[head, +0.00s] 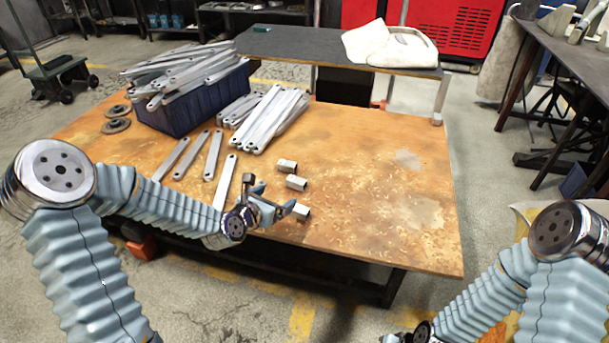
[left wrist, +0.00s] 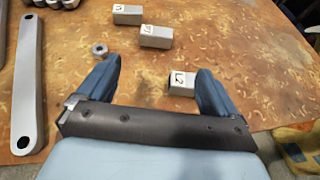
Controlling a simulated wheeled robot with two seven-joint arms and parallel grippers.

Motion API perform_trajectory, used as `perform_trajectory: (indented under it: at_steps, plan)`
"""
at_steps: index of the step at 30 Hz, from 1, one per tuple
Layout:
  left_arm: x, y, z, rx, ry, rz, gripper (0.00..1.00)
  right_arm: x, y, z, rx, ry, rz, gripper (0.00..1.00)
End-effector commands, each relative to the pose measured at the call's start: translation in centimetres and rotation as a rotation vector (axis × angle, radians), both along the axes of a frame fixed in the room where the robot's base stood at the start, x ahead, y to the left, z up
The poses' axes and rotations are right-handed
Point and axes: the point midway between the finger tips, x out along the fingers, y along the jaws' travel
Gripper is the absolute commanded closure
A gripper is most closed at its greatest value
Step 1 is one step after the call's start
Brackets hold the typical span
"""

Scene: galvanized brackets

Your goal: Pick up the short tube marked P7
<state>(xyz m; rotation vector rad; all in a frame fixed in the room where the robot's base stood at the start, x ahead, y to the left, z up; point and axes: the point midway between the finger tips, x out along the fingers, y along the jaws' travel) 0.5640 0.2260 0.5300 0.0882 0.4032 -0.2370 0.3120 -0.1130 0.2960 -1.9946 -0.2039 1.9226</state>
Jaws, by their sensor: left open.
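Three short grey metal tubes lie on the wooden table, each with a small white label. In the head view they are the far tube (head: 287,166), the middle tube (head: 296,183) and the near tube (head: 301,212). In the left wrist view the far tube (left wrist: 128,15), the middle tube (left wrist: 155,37) and the near tube (left wrist: 181,86) show labels too small to read surely. My left gripper (left wrist: 158,66) is open and empty, low over the table. The near tube shows between its fingers, close to the right finger, which hides its end; contact cannot be told.
A small metal ring (left wrist: 99,49) lies by the left finger. Long flat brackets (head: 224,183) lie left of my gripper. A blue crate (head: 205,105) of brackets and a bracket stack (head: 268,120) stand farther back. The table (head: 385,215) is clear on the right.

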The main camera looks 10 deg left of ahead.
Motion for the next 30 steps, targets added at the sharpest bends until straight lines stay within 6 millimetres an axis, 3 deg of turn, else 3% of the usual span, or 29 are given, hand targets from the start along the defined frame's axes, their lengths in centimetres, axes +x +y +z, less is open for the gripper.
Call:
perform_trajectory:
  at_steps: [4, 12, 30]
  plan:
    - [1.6, 0.0, 0.0, -0.046, -0.009, 0.027, 0.06, -0.1, -0.1, -0.2, -0.001, 0.001, -0.001, 1.0]
    - [6.6, -1.2, -2.2, -0.045, -0.006, 0.026, 0.06, 0.0, 0.0, 0.0, 0.0, 0.001, -0.001, 1.0]
    - [12.6, -2.1, -5.1, -0.041, -0.005, 0.026, 0.06, -0.1, 0.2, 0.6, 0.003, 0.002, 0.004, 1.0]
